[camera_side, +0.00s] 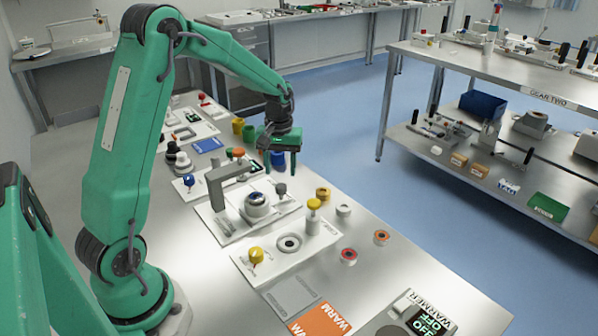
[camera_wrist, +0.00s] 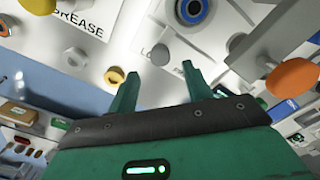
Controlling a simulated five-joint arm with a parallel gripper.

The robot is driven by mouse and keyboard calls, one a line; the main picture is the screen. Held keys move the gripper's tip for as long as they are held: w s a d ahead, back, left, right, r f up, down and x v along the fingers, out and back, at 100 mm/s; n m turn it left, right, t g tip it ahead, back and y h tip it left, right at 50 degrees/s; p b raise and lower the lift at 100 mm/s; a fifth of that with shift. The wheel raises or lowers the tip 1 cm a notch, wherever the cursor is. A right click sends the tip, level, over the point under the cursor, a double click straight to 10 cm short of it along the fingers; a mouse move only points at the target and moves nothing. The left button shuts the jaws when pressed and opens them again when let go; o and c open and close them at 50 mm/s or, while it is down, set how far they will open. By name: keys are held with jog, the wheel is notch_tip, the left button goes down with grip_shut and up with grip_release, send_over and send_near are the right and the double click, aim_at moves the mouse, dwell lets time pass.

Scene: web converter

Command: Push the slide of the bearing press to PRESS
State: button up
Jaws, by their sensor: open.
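The bearing press is a grey angled frame (camera_side: 222,182) on a pale plate, with a blue-centred round bearing seat (camera_side: 256,203) in front. The seat also shows at the top of the wrist view (camera_wrist: 192,8). A small grey knob (camera_side: 280,189), apparently the slide's handle, stands on the plate's right part. My gripper (camera_side: 282,170) is open and empty, just above and behind the knob, fingers pointing down. Contact with the knob cannot be told.
A yellow-topped post (camera_side: 314,203) stands on the grease plate nearer the camera. A yellow ring (camera_side: 323,194) and a white ring (camera_side: 343,211) lie to the right. An orange knob (camera_side: 238,153) is left of the gripper.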

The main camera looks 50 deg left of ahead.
aim_at(281, 185)
jog(key=shift+f, duration=2.7)
jog(key=shift+c, duration=0.2)
grip_shut()
